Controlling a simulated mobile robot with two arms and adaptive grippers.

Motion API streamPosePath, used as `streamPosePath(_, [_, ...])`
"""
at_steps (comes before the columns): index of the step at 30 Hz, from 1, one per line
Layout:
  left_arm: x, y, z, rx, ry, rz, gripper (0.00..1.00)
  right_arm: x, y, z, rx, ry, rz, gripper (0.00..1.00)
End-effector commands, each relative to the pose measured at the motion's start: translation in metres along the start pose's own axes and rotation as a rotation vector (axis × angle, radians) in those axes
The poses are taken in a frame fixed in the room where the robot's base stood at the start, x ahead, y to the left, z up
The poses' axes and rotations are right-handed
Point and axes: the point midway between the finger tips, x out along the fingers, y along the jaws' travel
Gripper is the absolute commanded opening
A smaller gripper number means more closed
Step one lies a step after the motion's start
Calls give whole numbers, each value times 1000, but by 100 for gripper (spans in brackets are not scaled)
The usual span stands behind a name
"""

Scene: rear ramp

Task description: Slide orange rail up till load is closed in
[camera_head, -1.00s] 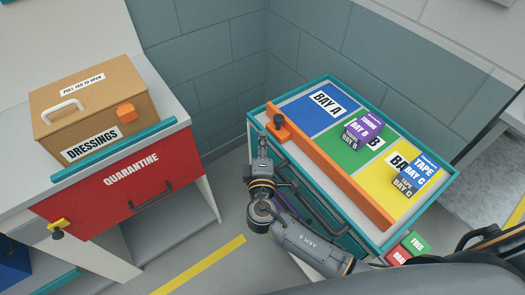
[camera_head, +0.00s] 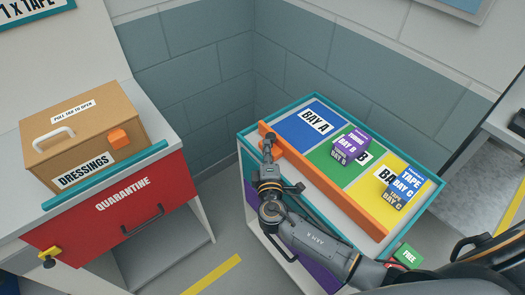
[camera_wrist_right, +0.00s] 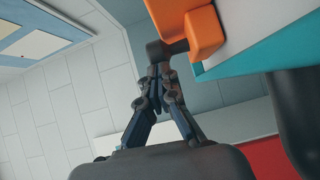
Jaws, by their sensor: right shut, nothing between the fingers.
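The orange rail (camera_head: 330,187) lies along the near side of the teal-rimmed tray (camera_head: 247,150), in front of the blue, green and yellow bays. A purple-topped block (camera_head: 350,146) stands on the green bay B, and a blue-topped tape block (camera_head: 403,188) on the yellow bay C. My right gripper (camera_head: 268,147) is shut at the rail's left end, with nothing between its fingers. In the right wrist view its fingertips (camera_wrist_right: 157,72) are close to a dark knob (camera_wrist_right: 168,50) beside orange; contact is unclear. My left gripper is out of view.
A cardboard dressings box (camera_head: 85,140) stands on the left counter above a red quarantine drawer (camera_head: 120,215). Tiled walls are behind the tray. A green-topped block (camera_head: 408,254) is at the tray's near right, beside my arm. Floor shows between the units.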

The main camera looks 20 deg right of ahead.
Motion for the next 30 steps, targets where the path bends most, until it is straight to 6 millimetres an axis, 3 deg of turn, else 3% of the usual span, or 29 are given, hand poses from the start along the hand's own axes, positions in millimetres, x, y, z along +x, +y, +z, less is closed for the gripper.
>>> streamPosePath(9, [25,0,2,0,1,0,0,47,2,66,-3,-8,7,0])
streamPosePath(16, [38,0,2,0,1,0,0,76,5,105,-2,-7,6,0])
streamPosePath(21, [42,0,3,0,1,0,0,87,8,121,-1,-7,6,0])
streamPosePath(30, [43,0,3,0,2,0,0,91,9,126,-1,-4,4,0])
